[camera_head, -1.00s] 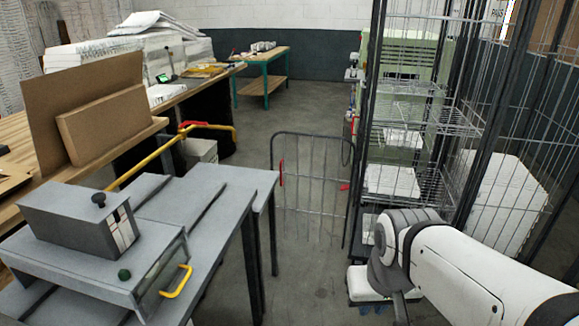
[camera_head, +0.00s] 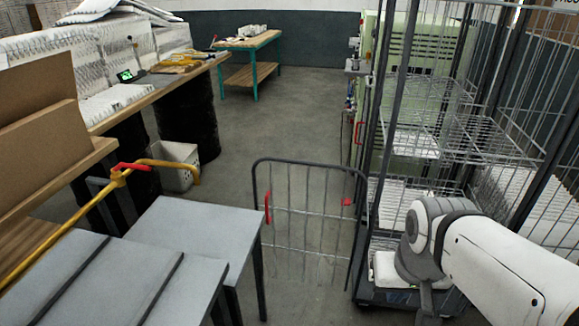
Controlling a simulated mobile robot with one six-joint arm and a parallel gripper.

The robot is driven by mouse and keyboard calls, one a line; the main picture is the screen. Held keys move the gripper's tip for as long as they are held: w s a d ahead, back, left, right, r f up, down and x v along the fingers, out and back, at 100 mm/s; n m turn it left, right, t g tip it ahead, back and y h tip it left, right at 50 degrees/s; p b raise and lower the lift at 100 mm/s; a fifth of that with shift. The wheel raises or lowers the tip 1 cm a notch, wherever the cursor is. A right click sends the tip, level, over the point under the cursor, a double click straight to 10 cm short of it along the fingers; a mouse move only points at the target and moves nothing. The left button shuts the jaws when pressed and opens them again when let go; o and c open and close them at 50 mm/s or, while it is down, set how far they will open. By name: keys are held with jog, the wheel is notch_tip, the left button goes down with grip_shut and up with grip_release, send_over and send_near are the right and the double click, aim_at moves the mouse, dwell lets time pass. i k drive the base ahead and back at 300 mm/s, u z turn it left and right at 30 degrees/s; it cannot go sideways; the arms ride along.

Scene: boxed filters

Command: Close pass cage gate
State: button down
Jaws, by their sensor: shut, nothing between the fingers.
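The cage gate (camera_head: 308,216) is a low wire panel in a dark grey tube frame, right of the middle in the head view. It stands upright, swung out to the left of the tall wire cage (camera_head: 378,120). Its right edge is beside the cage's near left post. A red grip (camera_head: 267,207) sits on the gate's left edge, and a red piece (camera_head: 347,202) shows near its upper right. My white and grey arm reaches in from the lower right, in front of the cage's lower part. My gripper's fingers are not visible; the arm's end runs off the bottom edge.
A grey table (camera_head: 200,238) stands close left of the gate. A yellow bar (camera_head: 70,222) with a red part runs along the left. A white bin (camera_head: 176,166) and a wooden bench (camera_head: 150,97) stand behind. Open floor (camera_head: 285,115) lies beyond the gate.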

aim_at(268, 219)
jog(key=u, duration=0.1)
jog(key=i, duration=1.1)
jog(key=u, duration=0.35)
